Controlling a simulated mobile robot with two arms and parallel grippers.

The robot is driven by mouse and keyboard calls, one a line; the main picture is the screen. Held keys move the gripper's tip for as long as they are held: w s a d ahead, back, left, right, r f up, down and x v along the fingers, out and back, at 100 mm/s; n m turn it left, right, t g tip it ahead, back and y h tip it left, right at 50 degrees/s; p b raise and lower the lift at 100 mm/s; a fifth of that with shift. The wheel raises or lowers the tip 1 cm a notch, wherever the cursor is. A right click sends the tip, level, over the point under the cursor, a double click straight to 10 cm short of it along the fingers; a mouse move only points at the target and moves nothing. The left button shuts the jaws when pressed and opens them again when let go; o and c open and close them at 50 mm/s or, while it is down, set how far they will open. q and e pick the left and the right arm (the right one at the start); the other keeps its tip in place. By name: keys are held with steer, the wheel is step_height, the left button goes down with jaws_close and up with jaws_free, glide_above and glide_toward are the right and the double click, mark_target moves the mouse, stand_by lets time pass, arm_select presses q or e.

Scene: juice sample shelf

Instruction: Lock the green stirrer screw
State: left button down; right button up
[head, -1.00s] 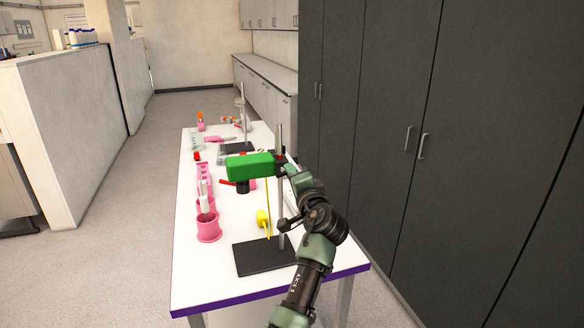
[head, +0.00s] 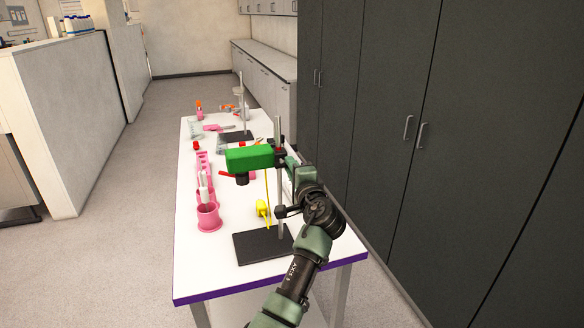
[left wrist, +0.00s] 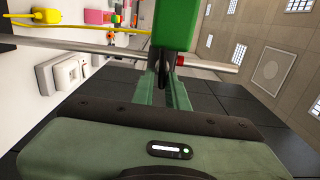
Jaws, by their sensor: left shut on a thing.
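The green stirrer (head: 250,157) is mounted on an upright metal rod (head: 279,200) that rises from a black base plate (head: 262,246) on the white table. It also shows in the left wrist view (left wrist: 175,22). My left gripper (head: 287,160) is at the clamp end of the stirrer, to the right of its green body. In the left wrist view the fingers (left wrist: 164,88) are shut on the dark stirrer screw (left wrist: 163,68), behind the green body and beside the rod. The fingers partly hide the screw. My right gripper is not in view.
Pink holders (head: 209,217) stand along the table's left side. A yellow object (head: 263,209) lies near the rod. A second stand (head: 242,110) is farther back. Dark cabinets (head: 380,130) line the right. The floor left of the table (head: 120,220) is clear.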

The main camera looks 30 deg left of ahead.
arm_select(q)
steer(key=c, duration=1.4)
jaws_free()
steer(key=shift+a+r, duration=0.25)
steer(key=shift+r, duration=0.05)
steer(key=shift+a+f, duration=0.1)
steer(key=shift+f, duration=0.1)
steer(key=b+v, duration=0.3)
steer(key=v, duration=0.4)
steer(key=shift+s+d, duration=0.25)
steer(key=shift+s, duration=0.05)
